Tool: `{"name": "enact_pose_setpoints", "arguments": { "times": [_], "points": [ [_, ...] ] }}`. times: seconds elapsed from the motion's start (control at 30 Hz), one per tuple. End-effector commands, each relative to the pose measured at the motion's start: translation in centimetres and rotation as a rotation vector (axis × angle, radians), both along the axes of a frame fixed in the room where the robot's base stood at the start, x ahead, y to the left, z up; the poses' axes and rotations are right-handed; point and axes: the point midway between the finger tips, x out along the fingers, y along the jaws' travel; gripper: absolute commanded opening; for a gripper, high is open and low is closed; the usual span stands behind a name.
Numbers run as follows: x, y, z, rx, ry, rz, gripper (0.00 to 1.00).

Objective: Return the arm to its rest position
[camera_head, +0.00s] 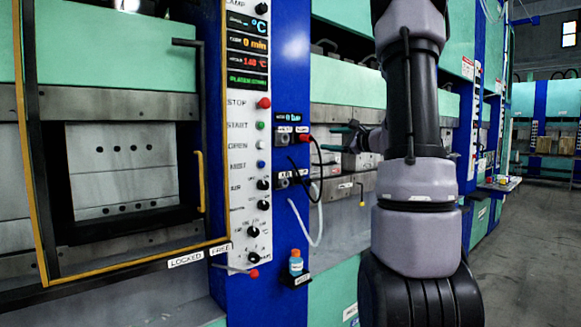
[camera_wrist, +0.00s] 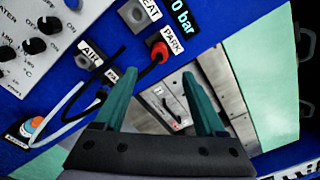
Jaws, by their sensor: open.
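My arm (camera_head: 415,100) rises along the right side of the head view, bent, with its forearm in front of the blue press column. My gripper (camera_head: 335,138) shows to the left of the arm, its green fingers pointing left toward the column. In the wrist view my gripper (camera_wrist: 158,68) has its two green fingers spread apart with nothing between them. Beyond them is a grey metal press surface. The red PARK connector (camera_wrist: 159,51) sits on the blue panel above the fingers, with a black cable plugged in. I cannot tell how far the fingertips are from the panel.
The press door frame (camera_head: 35,150) stands at the left, beside the white control panel (camera_head: 248,130). Hanging cables (camera_head: 318,205) are close to the gripper. Open floor (camera_head: 535,230) lies at the right.

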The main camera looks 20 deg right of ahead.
Motion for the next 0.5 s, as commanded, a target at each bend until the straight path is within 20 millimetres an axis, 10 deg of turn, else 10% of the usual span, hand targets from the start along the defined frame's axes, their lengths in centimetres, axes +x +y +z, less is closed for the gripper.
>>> {"name": "enact_pose_setpoints", "arguments": {
  "times": [0.23,0.5],
  "points": [
    [-1.0,3.1,0.4,-0.044,0.024,0.073,0.72],
    [-11.0,18.3,-0.3,-0.429,0.174,0.476,0.72]
  ]
}}
